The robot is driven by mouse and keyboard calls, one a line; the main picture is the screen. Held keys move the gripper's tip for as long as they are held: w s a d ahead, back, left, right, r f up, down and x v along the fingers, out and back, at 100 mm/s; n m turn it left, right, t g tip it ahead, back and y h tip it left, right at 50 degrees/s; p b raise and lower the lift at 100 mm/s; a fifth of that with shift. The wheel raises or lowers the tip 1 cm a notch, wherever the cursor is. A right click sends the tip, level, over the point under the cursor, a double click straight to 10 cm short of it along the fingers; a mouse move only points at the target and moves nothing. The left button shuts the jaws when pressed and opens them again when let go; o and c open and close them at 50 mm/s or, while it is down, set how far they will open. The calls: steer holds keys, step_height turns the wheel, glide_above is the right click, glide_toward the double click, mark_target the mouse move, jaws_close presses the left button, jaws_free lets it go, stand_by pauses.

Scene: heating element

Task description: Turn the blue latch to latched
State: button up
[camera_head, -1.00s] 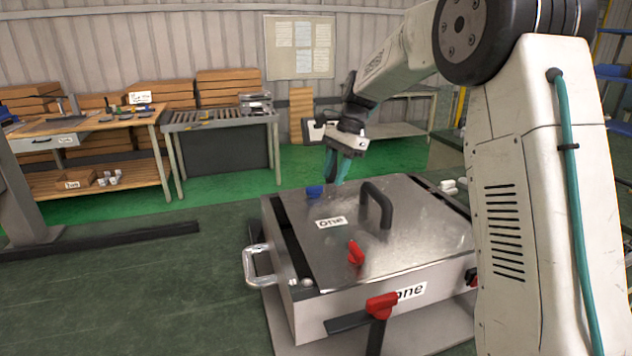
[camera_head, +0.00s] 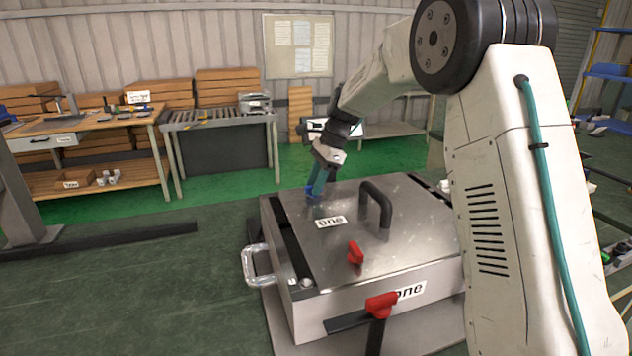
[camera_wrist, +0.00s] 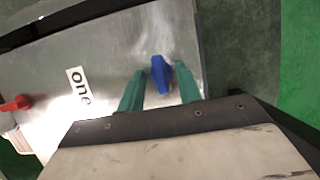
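The blue latch (camera_wrist: 160,74) stands on the metal lid near its edge in the wrist view. In the head view the blue latch (camera_head: 312,191) shows at the lid's far left corner, partly covered by my gripper. My gripper (camera_head: 314,190) reaches down to it from above. In the wrist view the two green fingers of my gripper (camera_wrist: 158,84) are open, one on each side of the latch, with gaps visible. I cannot tell whether a finger touches it.
The metal box (camera_head: 400,240) has a black lid handle (camera_head: 377,204), a red latch on the lid (camera_head: 355,252), a red front latch (camera_head: 381,304) and a silver side handle (camera_head: 257,266). A workbench (camera_head: 90,130) and a roller table (camera_head: 220,118) stand behind. Floor left of the box is clear.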

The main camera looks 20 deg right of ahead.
jaws_close()
steer(key=shift+n, duration=0.3)
steer(key=n+g, duration=0.1)
steer(key=n, duration=0.2)
steer(key=shift+w+n+g, duration=0.15)
steer(key=shift+n+g, duration=0.25)
steer(key=n+g+h, duration=0.1)
steer(key=n, duration=0.3)
steer(key=shift+w+a, duration=0.1)
steer(key=shift+a, duration=0.05)
steer(key=n+h, duration=0.1)
steer(key=n, duration=0.1)
steer(key=n+g, duration=0.1)
steer(key=n, duration=0.2)
steer(key=shift+h, duration=0.4)
steer(key=shift+a+n+g+h, duration=0.15)
steer(key=shift+n+h, duration=0.3)
steer(key=shift+n, duration=0.7)
steer(key=shift+a+n+g+h, duration=0.15)
steer(key=shift+n+h, duration=0.3)
steer(key=shift+n, duration=0.7)
steer(key=shift+d, duration=0.1)
